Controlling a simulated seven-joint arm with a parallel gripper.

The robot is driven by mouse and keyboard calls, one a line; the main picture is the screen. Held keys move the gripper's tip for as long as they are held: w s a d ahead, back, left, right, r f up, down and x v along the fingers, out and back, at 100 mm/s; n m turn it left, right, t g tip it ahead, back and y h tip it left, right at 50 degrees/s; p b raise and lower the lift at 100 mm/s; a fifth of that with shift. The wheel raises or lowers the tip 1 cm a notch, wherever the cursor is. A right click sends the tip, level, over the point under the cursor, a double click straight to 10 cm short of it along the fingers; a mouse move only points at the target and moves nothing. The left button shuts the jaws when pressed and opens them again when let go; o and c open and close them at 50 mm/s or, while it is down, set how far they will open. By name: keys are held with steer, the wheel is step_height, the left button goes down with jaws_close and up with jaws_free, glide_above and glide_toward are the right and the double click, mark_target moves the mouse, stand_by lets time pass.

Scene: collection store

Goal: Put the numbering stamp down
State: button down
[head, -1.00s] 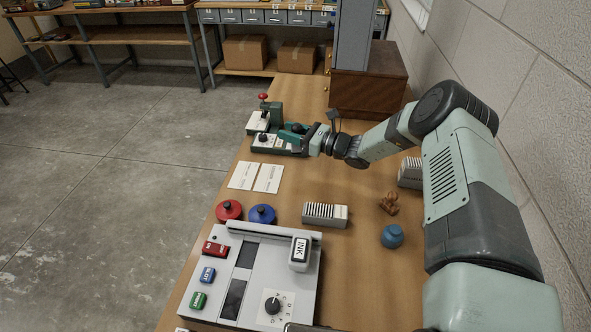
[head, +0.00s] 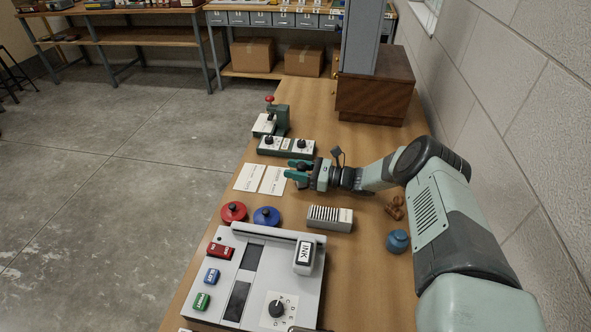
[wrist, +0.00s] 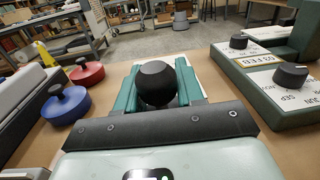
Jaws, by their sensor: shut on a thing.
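My gripper (head: 290,170) is shut on the numbering stamp, over the workbench near the right-hand paper card. In the wrist view my gripper's teal fingers (wrist: 158,88) stand on either side of the stamp's round black knob (wrist: 158,80). The stamp's lower body is hidden behind the fingers and my wrist. I cannot tell whether its underside touches the bench. Two white cards (head: 249,177) lie flat just left of my gripper.
A green two-knob dater (head: 287,147) and a red-knobbed press (head: 284,120) stand beyond my gripper. Red (head: 234,212) and blue (head: 267,217) ink pads, a slotted rack (head: 330,218) and a grey console (head: 225,262) stand nearer. Bare bench (head: 300,110) shows beyond the dater.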

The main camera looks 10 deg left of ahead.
steer(key=shift+f, duration=0.15)
steer(key=c, duration=0.7)
jaws_free()
